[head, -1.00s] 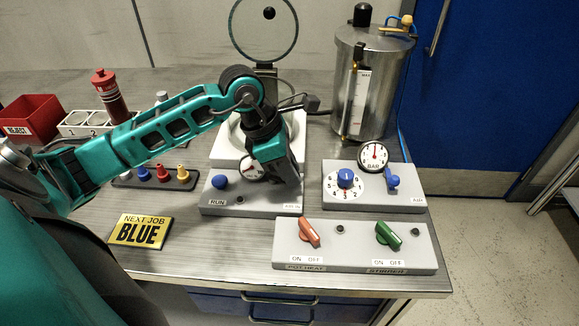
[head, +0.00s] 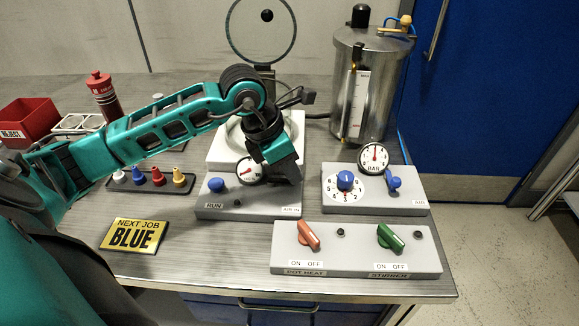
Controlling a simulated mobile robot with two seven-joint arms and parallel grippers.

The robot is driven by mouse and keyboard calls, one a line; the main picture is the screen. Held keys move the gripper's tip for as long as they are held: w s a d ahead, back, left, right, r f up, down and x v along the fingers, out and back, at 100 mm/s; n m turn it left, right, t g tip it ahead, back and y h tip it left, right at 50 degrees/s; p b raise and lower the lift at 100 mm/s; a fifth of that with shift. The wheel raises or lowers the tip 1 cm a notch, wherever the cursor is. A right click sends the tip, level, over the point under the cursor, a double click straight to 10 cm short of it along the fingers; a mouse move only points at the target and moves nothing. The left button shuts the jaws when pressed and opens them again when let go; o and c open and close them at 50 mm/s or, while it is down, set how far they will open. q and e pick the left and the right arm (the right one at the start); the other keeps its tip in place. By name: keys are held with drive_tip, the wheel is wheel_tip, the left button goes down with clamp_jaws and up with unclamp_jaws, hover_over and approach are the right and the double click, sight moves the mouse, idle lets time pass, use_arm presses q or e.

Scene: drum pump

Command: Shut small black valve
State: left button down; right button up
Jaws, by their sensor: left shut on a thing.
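The grey RUN panel (head: 225,205) stands at the middle of the bench, with a blue knob (head: 216,184) and a small dial gauge (head: 249,171) on it. My left gripper (head: 291,182) points down onto the right end of this panel, just above its small label. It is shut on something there. The small black valve is not visible; the gripper covers the spot where it seems to be, so its handle angle cannot be told. My right gripper is not in view.
The front panel (head: 350,262) carries an orange switch (head: 308,235) and a green switch (head: 390,238). The BAR gauge (head: 374,158) and blue dial (head: 346,181) are on the right panel. A steel tank (head: 362,85) stands behind. A yellow sign (head: 133,235) lies left.

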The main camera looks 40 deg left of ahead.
use_arm(q)
drive_tip(key=c, duration=0.9)
unclamp_jaws()
drive_tip(key=shift+c, duration=0.2)
drive_tip(key=shift+r, duration=0.1)
drive_tip(key=v, duration=1.2)
drive_tip(key=shift+r, duration=0.4)
